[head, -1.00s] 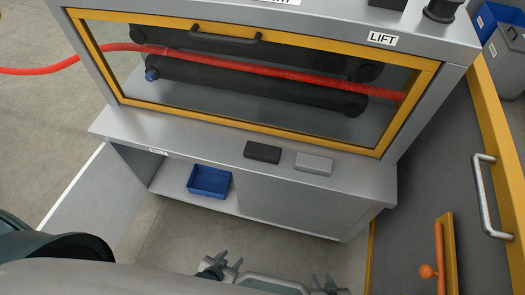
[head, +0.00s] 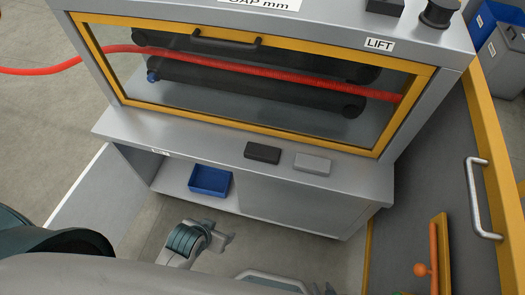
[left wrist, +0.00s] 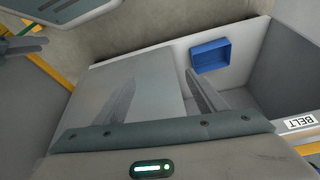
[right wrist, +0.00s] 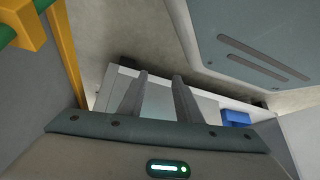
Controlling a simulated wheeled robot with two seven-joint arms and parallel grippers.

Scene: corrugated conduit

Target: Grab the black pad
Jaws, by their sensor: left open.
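The black pad (head: 262,152) lies flat on the grey ledge (head: 200,135) below the glass window, left of a grey pad (head: 312,163). Neither wrist view shows the black pad. My left gripper (head: 226,238) is in front of the cabinet, below and left of the black pad in the head view, clear of it. Its fingers stand apart and empty in the left wrist view (left wrist: 160,77). My right gripper (head: 324,289) barely shows at the bottom edge of the head view. Its fingers are apart and empty in the right wrist view (right wrist: 160,75).
A blue bin (head: 210,181) sits on the low shelf inside the open cabinet; its door (head: 85,200) swings out at left. A yellow-framed panel with a metal handle (head: 478,200) and an orange lever (head: 434,258) stands at right. A red conduit (head: 270,70) runs behind the glass.

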